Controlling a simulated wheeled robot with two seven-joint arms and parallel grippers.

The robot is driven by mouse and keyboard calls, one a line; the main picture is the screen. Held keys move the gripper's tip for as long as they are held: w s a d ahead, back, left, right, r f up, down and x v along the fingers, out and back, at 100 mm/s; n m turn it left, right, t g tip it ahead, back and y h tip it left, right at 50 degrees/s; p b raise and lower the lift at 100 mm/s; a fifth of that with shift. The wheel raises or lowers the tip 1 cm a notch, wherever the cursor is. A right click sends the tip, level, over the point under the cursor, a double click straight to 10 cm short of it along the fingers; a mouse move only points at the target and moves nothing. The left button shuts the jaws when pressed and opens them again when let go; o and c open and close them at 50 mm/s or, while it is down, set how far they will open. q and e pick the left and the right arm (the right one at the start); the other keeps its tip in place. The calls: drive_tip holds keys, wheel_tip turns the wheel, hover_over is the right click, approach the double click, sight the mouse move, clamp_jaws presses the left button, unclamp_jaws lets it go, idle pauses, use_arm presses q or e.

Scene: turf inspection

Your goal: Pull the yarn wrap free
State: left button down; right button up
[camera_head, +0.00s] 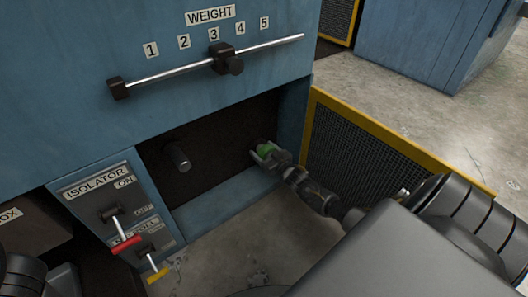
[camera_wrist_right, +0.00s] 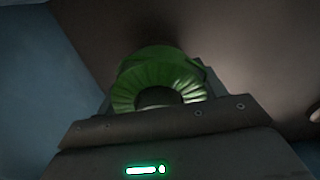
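The green yarn wrap (camera_head: 265,149) is at the right end of the dark recess under the blue machine panel. In the right wrist view the wrap (camera_wrist_right: 157,82) is a pleated green ring around a dark round core, just beyond the gripper body. My right gripper (camera_head: 268,153) is at the wrap, with finger parts beside it. The gripper hides part of the wrap, and I cannot tell whether the fingers are closed on it. My left gripper is not in view.
A dark peg (camera_head: 178,157) sticks out in the recess, left of the wrap. A weight slider (camera_head: 226,60) is above. An isolator panel with a red-handled lever (camera_head: 125,242) and a yellow-handled lever (camera_head: 157,274) is at lower left. A yellow-framed mesh guard (camera_head: 365,150) stands right.

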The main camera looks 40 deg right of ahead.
drive_tip(key=c, duration=0.5)
drive_tip(key=shift+o, duration=0.2)
drive_tip(key=shift+s, duration=0.1)
drive_tip(key=shift+s, duration=0.1)
drive_tip(key=shift+s+a+p, duration=0.1)
drive_tip(key=shift+s+p, duration=2.15)
drive_tip(key=shift+s, duration=0.65)
drive_tip(key=shift+s, duration=0.2)
drive_tip(key=shift+s+p, duration=1.45)
drive_tip(key=shift+s, duration=1)
